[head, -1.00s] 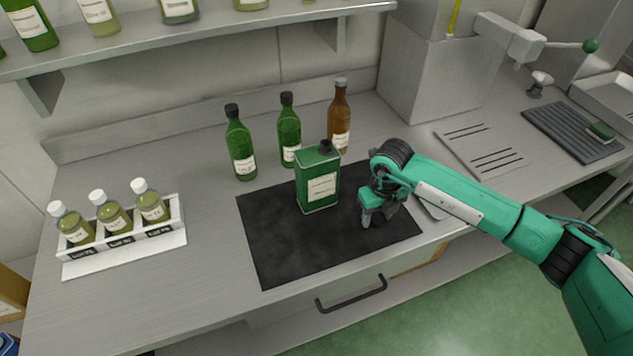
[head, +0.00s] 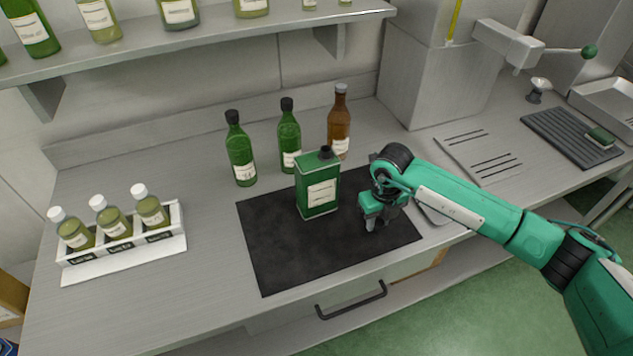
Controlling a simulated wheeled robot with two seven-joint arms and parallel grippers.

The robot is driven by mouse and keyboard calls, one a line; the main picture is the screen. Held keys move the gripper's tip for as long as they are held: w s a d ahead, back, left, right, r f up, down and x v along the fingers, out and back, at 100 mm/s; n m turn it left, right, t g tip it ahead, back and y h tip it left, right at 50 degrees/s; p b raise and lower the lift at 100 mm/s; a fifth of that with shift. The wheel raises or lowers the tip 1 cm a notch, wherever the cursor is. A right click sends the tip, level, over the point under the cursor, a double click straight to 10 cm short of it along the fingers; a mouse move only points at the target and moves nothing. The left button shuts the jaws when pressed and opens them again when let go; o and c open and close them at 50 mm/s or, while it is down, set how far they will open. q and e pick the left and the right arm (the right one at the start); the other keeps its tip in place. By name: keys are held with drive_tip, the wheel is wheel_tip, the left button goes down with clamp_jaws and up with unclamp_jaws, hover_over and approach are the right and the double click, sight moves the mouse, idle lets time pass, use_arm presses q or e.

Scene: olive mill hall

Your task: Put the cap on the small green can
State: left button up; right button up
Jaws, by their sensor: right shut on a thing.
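The small green can (head: 318,190) is a rectangular tin with a white label. It stands upright on the dark mat (head: 290,255), with a short dark spout on top and no cap visible on it. My right gripper (head: 377,222) is low over the right part of the mat, to the right of the can and apart from it. It points down and is shut on a small dark thing, likely the cap, mostly hidden between the fingers. My left gripper is not in view.
Two green bottles (head: 240,150) and a brown bottle (head: 339,122) stand behind the can. A white rack (head: 122,262) with three small bottles is at left. A shelf (head: 200,38) with bottles hangs above. The mat's front left is clear.

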drive_tip(key=shift+r+p, duration=1.15)
drive_tip(key=shift+r, duration=1.4)
drive_tip(key=shift+r+p, duration=0.4)
drive_tip(key=shift+r, duration=0.35)
drive_tip(key=shift+r+p, duration=0.8)
drive_tip(key=shift+r, duration=1.45)
